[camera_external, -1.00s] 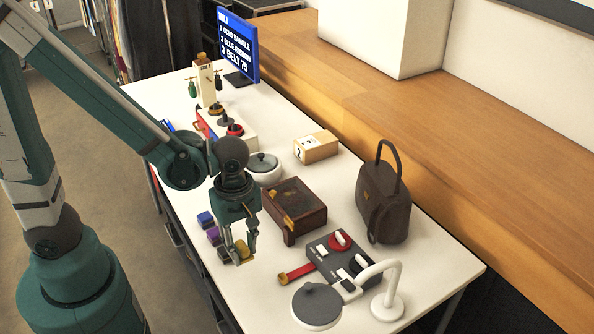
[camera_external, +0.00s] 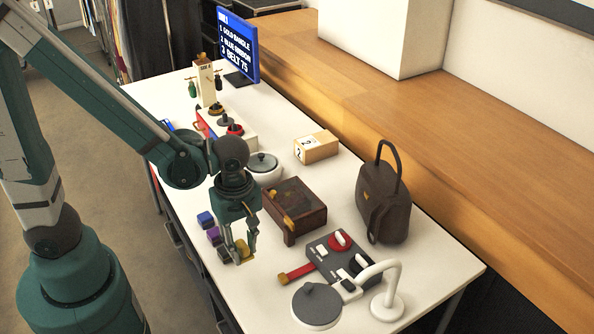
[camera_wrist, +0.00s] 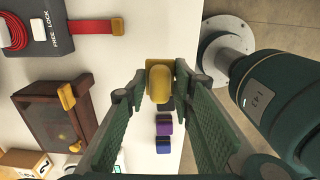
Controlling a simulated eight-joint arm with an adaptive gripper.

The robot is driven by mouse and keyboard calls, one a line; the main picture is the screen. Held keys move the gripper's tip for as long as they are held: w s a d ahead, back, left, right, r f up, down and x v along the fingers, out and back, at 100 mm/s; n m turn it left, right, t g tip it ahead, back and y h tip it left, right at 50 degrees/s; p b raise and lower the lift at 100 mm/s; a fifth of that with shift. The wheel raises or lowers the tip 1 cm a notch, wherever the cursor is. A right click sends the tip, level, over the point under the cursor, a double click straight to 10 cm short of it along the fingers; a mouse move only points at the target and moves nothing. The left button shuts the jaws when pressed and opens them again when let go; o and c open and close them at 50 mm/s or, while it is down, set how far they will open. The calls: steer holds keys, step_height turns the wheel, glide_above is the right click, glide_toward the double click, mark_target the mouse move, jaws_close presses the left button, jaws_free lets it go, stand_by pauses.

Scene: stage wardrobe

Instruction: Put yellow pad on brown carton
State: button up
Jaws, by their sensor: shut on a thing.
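The yellow pad (camera_external: 242,252) is a small yellow block at the near left of the white table. My gripper (camera_external: 239,254) points down at it, and its fingers are shut on it. In the wrist view the yellow pad (camera_wrist: 159,82) sits between the fingertips of my gripper (camera_wrist: 160,90). I cannot tell whether it touches the table. The brown carton (camera_external: 322,151), a light brown box with number labels, stands farther back on the table. In the wrist view the carton (camera_wrist: 14,160) shows partly at the lower left corner.
Blue (camera_external: 205,219) and purple (camera_external: 213,236) blocks and a dark one lie beside the pad. A dark wooden box (camera_external: 303,216) stands between pad and carton.

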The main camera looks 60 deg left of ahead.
steer(key=w+a+r+p, duration=0.1)
steer(key=w+a+r, duration=0.1)
steer(key=w, duration=0.6)
steer(key=w+a+r+p, duration=0.1)
steer(key=w+a+r, duration=0.1)
steer(key=w, duration=0.5)
step_height(320, 180, up, 3)
steer(key=p, duration=0.7)
glide_above(316, 140)
steer(key=shift+w+a+r, duration=0.1)
steer(key=shift+w+r, duration=0.05)
steer(key=shift+f+b, duration=0.3)
steer(key=shift+f, duration=2.85)
steer(key=shift+f, duration=1.85)
